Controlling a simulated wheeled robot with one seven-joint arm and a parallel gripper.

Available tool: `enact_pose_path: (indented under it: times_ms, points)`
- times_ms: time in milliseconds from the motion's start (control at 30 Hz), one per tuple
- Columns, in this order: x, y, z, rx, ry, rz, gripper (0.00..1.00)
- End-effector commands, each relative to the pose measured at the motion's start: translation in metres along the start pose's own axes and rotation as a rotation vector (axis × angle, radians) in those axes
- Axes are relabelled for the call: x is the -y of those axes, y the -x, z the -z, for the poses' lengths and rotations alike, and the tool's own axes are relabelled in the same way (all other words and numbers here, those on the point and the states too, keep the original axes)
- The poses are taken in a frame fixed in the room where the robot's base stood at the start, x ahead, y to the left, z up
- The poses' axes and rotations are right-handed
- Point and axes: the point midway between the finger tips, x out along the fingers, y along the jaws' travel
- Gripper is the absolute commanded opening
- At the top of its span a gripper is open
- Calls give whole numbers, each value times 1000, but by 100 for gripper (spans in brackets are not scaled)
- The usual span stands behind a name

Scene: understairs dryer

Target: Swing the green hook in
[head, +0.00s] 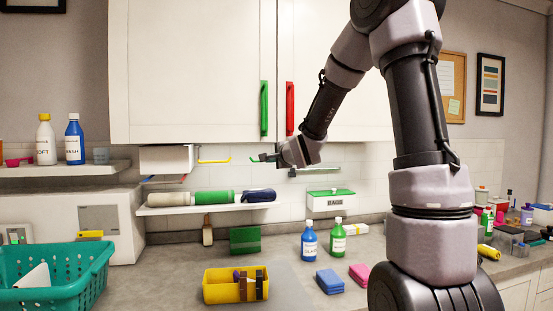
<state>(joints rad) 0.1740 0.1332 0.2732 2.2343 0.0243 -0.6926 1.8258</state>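A small green hook end (254,160) shows below the white wall cabinet, just left of my gripper. The rest of that hook is hidden behind the gripper. My gripper (268,157) is raised under the cabinet's lower edge, its dark fingers pointing left and close to the green piece. I cannot tell whether they touch it, or whether the fingers are open or shut. A thin pale green bar (322,168) shows to the right of the gripper; I cannot tell if it belongs to the hook. A yellow hook (213,161) is further left.
The cabinet has green (264,108) and red (290,108) handles. A shelf (205,209) with rolls lies below left. A BAGS box (330,201), blue bottle (309,240), green bottle (338,238), yellow bin (222,286) and teal basket (50,288) stand lower down.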

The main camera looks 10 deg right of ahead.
Motion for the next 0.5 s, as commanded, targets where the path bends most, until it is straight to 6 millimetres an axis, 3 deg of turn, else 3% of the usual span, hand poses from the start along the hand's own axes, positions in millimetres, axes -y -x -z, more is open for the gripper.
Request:
enact_pose_path:
  times_ms: [200, 500]
  points:
    - [-1, -39, 0, 0, 1, -1, 0]
    - [0, -56, 0, 0, 2, 0, 0]
